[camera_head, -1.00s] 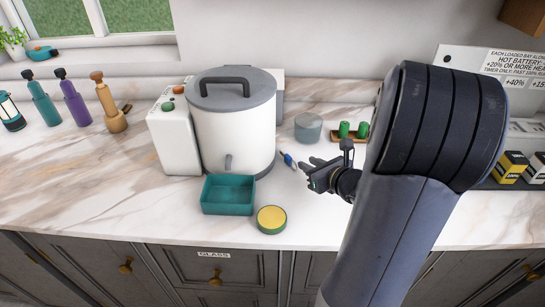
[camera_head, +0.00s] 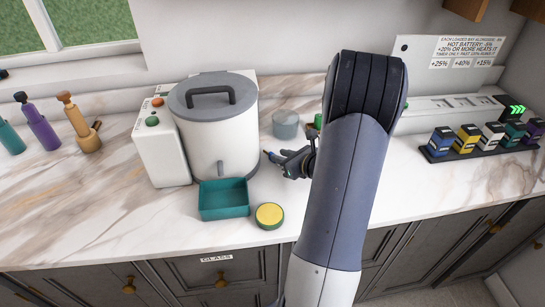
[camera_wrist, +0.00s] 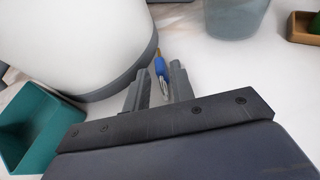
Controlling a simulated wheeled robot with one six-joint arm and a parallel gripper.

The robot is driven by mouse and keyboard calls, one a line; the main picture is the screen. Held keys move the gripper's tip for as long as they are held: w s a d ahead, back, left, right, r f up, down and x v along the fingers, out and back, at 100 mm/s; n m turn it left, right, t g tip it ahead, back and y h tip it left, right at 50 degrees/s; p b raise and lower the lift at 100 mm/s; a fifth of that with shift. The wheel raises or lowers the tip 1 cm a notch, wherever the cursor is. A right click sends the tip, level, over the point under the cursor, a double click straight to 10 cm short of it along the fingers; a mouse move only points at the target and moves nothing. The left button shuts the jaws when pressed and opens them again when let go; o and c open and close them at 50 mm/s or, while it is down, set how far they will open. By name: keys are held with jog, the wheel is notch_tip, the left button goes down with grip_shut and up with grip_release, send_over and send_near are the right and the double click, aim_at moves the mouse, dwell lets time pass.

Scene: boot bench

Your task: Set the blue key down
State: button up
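The blue key (camera_head: 269,156) is a small slim piece with a blue body, an orange-yellow tip and a silvery end. It is low over or on the marble counter, just right of the white pot's base. In the wrist view the key (camera_wrist: 160,68) points away from me, its silvery end between the two dark fingers. My gripper (camera_head: 288,162) is low beside the counter. In the wrist view my gripper (camera_wrist: 160,88) has its fingers apart, with a light gap seen beside the key. Whether the key touches a finger is hard to tell.
The white pot (camera_head: 218,130) stands close left. A teal tray (camera_head: 224,213) and a round yellow-topped tin (camera_head: 269,216) are in front. A grey canister (camera_head: 286,125) is behind. A battery rack (camera_head: 467,153) is at right.

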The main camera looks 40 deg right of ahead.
jog(key=x, duration=0.2)
jog(key=p+x, duration=0.1)
jog(key=x, duration=0.1)
jog(key=shift+w+a+f, duration=0.2)
jog(key=shift+f, duration=0.25)
grip_shut()
